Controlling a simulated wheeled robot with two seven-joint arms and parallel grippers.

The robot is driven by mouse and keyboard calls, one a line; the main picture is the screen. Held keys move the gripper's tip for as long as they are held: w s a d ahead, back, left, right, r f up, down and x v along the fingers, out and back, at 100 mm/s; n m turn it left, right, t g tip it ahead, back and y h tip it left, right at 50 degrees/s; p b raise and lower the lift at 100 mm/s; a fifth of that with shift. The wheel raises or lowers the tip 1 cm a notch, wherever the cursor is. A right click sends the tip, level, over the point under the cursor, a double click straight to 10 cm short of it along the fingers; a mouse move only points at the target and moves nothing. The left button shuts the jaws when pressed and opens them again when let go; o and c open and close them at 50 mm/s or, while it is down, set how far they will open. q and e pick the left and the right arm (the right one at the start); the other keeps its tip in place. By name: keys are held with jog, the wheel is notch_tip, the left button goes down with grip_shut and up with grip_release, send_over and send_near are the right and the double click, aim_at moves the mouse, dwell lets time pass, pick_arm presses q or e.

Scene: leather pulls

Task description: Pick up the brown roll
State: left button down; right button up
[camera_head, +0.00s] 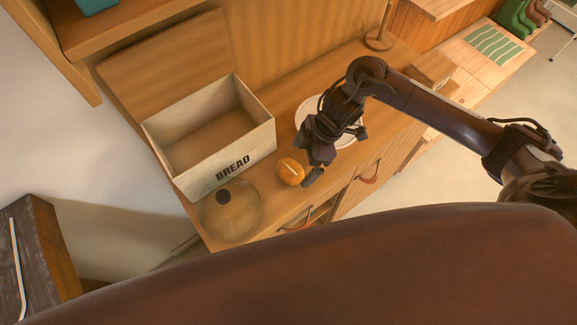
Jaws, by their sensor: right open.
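The brown roll (290,172) is small and round with a pale slash on top. It sits on the wooden counter, to the right of the bread box's front corner. My right gripper (312,176) is just to the right of the roll, pointing down toward the counter, with its jaws open and empty. Whether a finger touches the roll cannot be told from this angle. My left gripper does not show.
An open white bread box (222,172) stands left of the roll. A round clear lid with a dark knob (230,211) lies in front of it. A white plate (303,110) is partly behind my right arm. Drawers with leather pulls (369,174) line the counter front.

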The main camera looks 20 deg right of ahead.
aim_at(295, 167)
jog(key=shift+p+x, duration=0.75)
jog(key=shift+x, duration=0.4)
jog(key=shift+w+a+f, duration=0.2)
jog(key=shift+a+f, duration=0.3)
jog(key=shift+f, duration=0.2)
jog(key=shift+a+f, duration=0.15)
jog(key=shift+f, duration=0.55)
jog(key=shift+w, duration=0.1)
jog(key=c, duration=0.6)
jog(key=shift+c, duration=1.2)
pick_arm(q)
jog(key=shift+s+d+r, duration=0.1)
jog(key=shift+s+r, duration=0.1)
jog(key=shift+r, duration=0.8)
pick_arm(e)
jog(key=shift+c, duration=1.2)
